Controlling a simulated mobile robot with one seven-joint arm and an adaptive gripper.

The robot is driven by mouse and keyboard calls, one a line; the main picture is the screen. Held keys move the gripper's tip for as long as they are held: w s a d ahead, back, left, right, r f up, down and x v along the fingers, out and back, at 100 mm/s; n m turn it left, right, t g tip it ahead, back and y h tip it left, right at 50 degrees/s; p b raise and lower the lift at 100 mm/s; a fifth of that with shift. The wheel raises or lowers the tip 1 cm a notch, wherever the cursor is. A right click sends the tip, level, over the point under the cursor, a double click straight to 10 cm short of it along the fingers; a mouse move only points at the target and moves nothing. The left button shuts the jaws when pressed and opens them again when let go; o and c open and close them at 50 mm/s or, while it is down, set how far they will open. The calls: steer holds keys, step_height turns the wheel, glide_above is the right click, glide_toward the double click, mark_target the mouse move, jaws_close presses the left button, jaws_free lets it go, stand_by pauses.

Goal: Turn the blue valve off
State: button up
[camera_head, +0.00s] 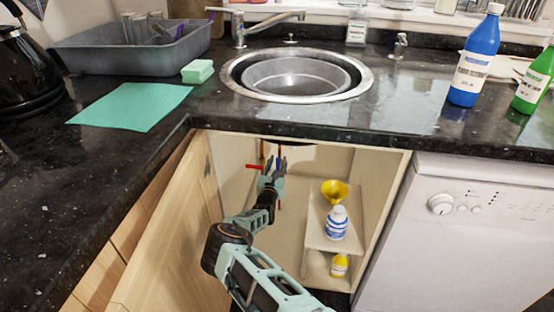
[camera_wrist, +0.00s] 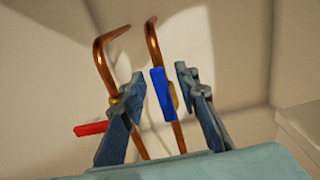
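The blue valve (camera_wrist: 162,94) shows in the wrist view as a blue handle on the right copper pipe (camera_wrist: 153,50). The handle runs roughly along its pipe. A red valve (camera_wrist: 91,128) on the left copper pipe (camera_wrist: 103,62) points out to the left, across its pipe. My gripper (camera_wrist: 158,88) is open, with its fingers apart on both sides of the blue handle. Gaps show between the fingers and the handle. In the head view my gripper (camera_head: 273,165) reaches into the open cupboard under the sink. The red handle (camera_head: 254,167) shows left of it; the blue one is largely hidden.
The cupboard door (camera_head: 165,225) stands open at the left. A shelf (camera_head: 318,242) at the right inside holds a yellow funnel (camera_head: 335,188) and a white-blue bottle (camera_head: 337,222). A yellow container (camera_head: 340,265) stands below. The dark worktop (camera_head: 290,119) hangs over the opening.

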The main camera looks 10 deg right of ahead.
steer(key=shift+w+d, duration=0.1)
steer(key=shift+w, duration=0.2)
jaws_close()
stand_by(0.4)
steer(key=shift+w+a+f+n+b, duration=0.3)
steer(key=shift+a+n+b, duration=0.4)
steer(key=shift+n, duration=1.25)
steer(key=shift+w+a+f+n+b, duration=0.1)
steer(key=shift+a+f+n+b, duration=0.3)
steer(key=shift+n+b, duration=1.1)
steer(key=shift+w+a+f+n+b, duration=0.25)
steer(key=shift+a+n, duration=0.4)
steer(key=shift+n, duration=1.8)
steer(key=shift+s+f, duration=0.1)
